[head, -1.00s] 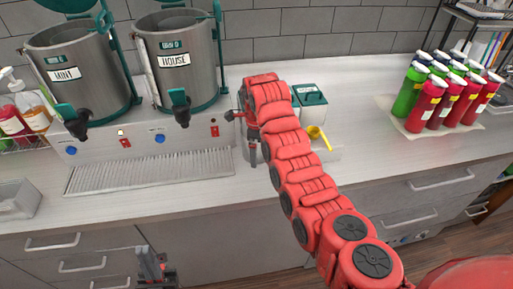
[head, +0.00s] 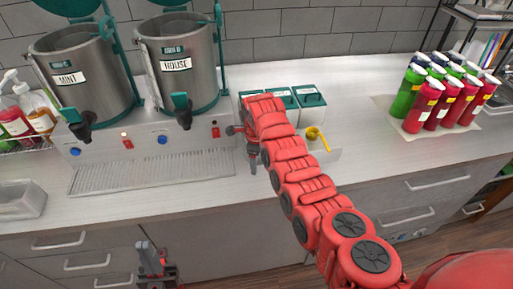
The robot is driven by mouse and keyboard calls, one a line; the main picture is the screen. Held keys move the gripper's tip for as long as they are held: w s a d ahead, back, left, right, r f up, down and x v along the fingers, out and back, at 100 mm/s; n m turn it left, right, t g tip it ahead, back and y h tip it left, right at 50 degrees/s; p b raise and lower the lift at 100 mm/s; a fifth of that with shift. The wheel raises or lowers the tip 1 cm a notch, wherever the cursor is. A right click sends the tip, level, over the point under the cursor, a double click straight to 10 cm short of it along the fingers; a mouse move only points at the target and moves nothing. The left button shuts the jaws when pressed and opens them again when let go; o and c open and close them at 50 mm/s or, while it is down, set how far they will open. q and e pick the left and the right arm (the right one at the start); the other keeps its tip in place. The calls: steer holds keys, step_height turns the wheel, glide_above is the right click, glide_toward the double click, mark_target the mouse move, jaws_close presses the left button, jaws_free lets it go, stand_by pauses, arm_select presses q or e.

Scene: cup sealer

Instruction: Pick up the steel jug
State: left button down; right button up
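I cannot make out a separate steel jug; my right arm covers part of the counter by the teal-lidded containers. Two large steel urns stand at the back left, labelled MINT (head: 85,85) and HOUSE (head: 178,60), with black taps and teal trim. My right gripper (head: 243,143) is over the counter, just right of the drip tray. Its fingers are small and partly hidden by the arm, so its opening and any contents are unclear. My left gripper (head: 155,262) is low at the bottom left, in front of the drawers, its opening unclear.
Teal-lidded containers (head: 311,98) and a yellow scoop (head: 316,135) sit behind and beside my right arm. A ribbed drip tray (head: 150,172) lies below the urns. Several red and green bottles (head: 442,95) stand at the right. The counter between is clear.

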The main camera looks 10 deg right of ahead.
jaws_close()
